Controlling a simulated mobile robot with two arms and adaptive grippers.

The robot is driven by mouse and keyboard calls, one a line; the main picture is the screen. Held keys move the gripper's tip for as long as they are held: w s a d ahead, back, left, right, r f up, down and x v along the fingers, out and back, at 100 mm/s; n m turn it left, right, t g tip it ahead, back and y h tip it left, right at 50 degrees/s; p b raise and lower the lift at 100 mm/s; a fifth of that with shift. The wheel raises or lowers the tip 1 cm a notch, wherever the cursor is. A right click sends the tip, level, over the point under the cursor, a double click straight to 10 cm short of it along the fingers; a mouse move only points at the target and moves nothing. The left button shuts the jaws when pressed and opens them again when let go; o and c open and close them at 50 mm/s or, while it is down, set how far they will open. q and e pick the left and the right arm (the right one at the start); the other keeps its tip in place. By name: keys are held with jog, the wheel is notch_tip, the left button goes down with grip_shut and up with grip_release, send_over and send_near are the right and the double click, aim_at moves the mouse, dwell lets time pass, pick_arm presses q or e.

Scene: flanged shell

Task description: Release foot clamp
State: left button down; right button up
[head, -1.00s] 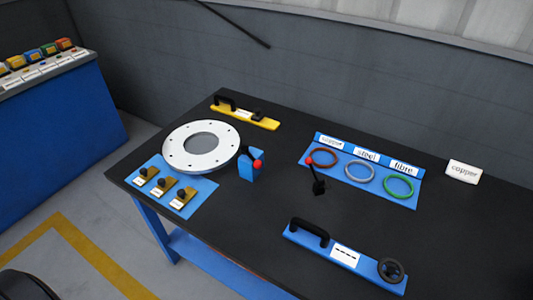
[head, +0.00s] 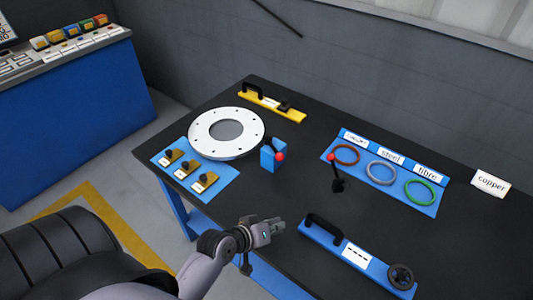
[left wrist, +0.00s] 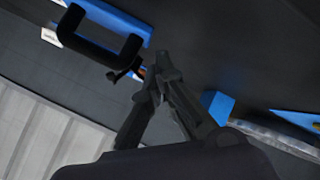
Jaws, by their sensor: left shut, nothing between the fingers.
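A blue clamp block (head: 267,158) with a black top and a red ball knob (head: 280,156) stands at the right edge of the white flanged ring (head: 203,133). A separate black lever (head: 337,184) with a red knob stands further right, by the ring board. I cannot tell for certain which is the foot clamp. My left gripper (head: 277,226) is shut and empty, near the table's front edge, apart from both. In the left wrist view its fingers (left wrist: 160,68) meet near a black handle (left wrist: 98,40). My right gripper is not in view.
A blue plate (head: 318,238) with a black handle and handwheel lies right of my gripper. A blue board (head: 435,206) holds brown, grey and green rings. A blue pad (head: 226,184) with several small knobs lies front left. A yellow bar (head: 292,114) lies behind.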

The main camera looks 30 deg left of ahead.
pick_arm(q)
jog(key=w+a+r+n+t+y, duration=0.3)
jog(key=a+n+y, duration=0.1)
jog(key=a+n, duration=0.35)
jog(key=w+a+r+n+t+y, duration=0.2)
jog(key=w+a+r+n+y, duration=0.1)
jog(key=a+n, duration=0.4)
jog(key=m+p, duration=0.1)
send_near(270, 144)
jog(key=a, duration=0.3)
jog(key=shift+w+d+f+p, duration=0.2)
jog(key=shift+w+d, duration=0.15)
jog(key=shift+w, duration=0.3)
jog(key=shift+w+d+f+p, duration=0.15)
jog(key=shift+w+d, duration=0.2)
jog(key=shift+w, duration=0.35)
jog(key=shift+w+d+f+p, duration=0.1)
jog(key=shift+w+d+f, duration=0.2)
jog(key=shift+w, duration=0.35)
jog(key=shift+r, duration=0.1)
